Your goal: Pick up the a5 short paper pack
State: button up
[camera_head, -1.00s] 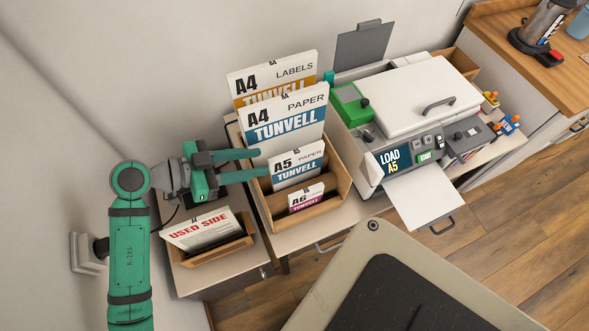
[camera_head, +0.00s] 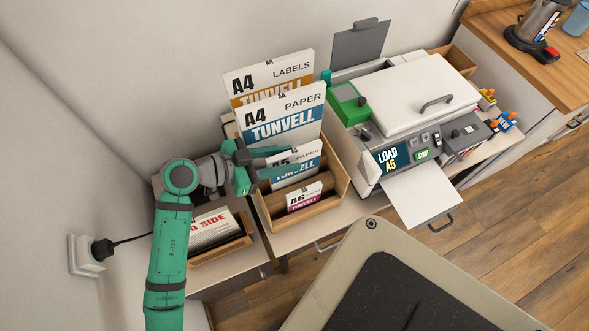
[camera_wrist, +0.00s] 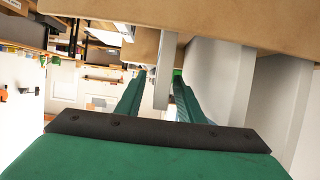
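The A5 paper pack (camera_head: 297,158) is a white pack with a blue TUNVELL band, standing in the wooden tray (camera_head: 340,184). My green gripper (camera_head: 284,161) is at its left side, with the fingers partly covering its label in the head view. In the wrist view a thin pale slab (camera_wrist: 164,75), seen edge-on and apparently this pack, stands between the two fingers (camera_wrist: 158,88). The fingers are apart, with a gap visible on the slab's left. The right finger is very close to the slab; contact cannot be told.
The A4 paper pack (camera_head: 301,104) and A4 labels pack (camera_head: 297,70) stand close behind; the small A6 pack (camera_head: 304,197) stands in front. A used-side paper box (camera_head: 222,247) is at lower left. The printer (camera_head: 415,95) stands to the right.

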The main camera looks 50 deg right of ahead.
grip_shut()
dwell(1.4)
